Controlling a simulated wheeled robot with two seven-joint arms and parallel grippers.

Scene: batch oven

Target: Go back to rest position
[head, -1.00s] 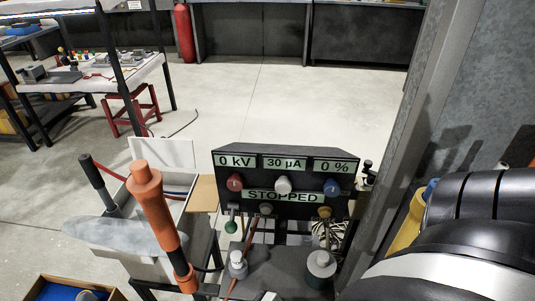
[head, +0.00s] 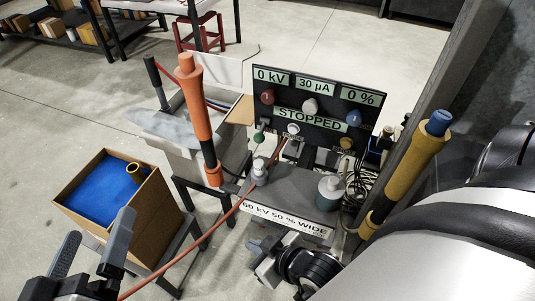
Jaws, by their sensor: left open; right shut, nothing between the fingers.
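My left gripper (head: 98,226) is at the lower left, its two grey fingers apart with nothing between them. It is in front of the cardboard box. My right gripper (head: 260,255) is at the bottom centre, shut and empty, just in front of the label reading "60 kV 50 % WIDE". Its arm comes in from the right.
The control panel (head: 314,110) reads 0 kV, 30 µA, 0 % and STOPPED. An orange-handled tool (head: 198,110) stands left of it, and a yellow one (head: 411,165) stands right. A box (head: 150,215) holds blue material. A red cable (head: 200,242) crosses between my grippers. Open floor lies left.

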